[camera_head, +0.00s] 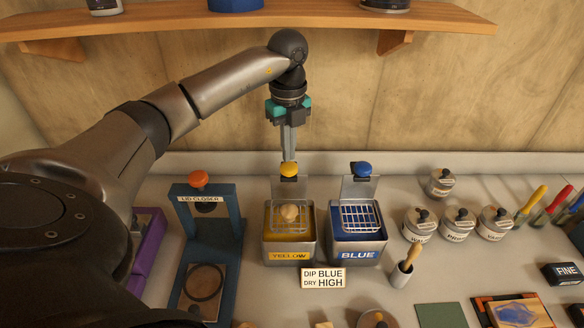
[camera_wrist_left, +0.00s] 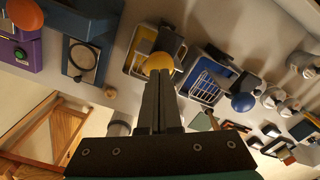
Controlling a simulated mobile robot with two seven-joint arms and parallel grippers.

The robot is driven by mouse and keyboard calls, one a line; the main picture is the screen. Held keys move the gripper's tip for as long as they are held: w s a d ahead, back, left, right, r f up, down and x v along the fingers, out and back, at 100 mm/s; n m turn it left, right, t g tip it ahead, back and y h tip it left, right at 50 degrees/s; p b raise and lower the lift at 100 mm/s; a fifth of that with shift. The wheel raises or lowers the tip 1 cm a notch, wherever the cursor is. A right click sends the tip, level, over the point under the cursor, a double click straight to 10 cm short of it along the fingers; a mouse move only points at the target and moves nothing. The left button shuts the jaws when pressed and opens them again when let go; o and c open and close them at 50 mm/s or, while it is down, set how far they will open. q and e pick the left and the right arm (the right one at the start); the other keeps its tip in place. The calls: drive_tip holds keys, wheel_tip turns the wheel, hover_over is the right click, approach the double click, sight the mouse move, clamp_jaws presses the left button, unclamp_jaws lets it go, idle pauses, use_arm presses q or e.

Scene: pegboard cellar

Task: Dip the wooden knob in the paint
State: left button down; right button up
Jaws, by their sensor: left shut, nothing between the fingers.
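A pale round wooden knob (camera_head: 289,213) sits in the wire basket of the yellow paint tin (camera_head: 290,255). The blue paint tin (camera_head: 357,255) stands to its right, its wire basket (camera_head: 361,217) empty. Behind each tin is an upright plate, topped by a yellow ball handle (camera_head: 289,169) and a blue ball handle (camera_head: 362,168). My left gripper (camera_head: 288,157) points down, shut and empty, with its tips at the yellow handle; I cannot tell if they touch. The handle (camera_wrist_left: 159,62) shows just beyond the fingers in the left wrist view. My right gripper is out of view.
A blue lid closer (camera_head: 234,240) with an orange knob stands left of the tins. Several lidded jars (camera_head: 459,222) and a brush (camera_head: 403,267) stand right. A wooden shelf (camera_head: 260,20) runs above.

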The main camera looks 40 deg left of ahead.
use_arm(q)
drive_tip(key=shift+f+b, duration=2.9)
drive_tip(key=shift+f, duration=2.2)
drive_tip(key=shift+r, duration=0.15)
drive_tip(key=shift+r+p, duration=4.35)
drive_tip(key=shift+r, duration=0.65)
wheel_tip(320, 180, up, 5)
drive_tip(key=p, duration=0.4)
hover_over(289, 182)
drive_tip(key=shift+w+a, duration=0.1)
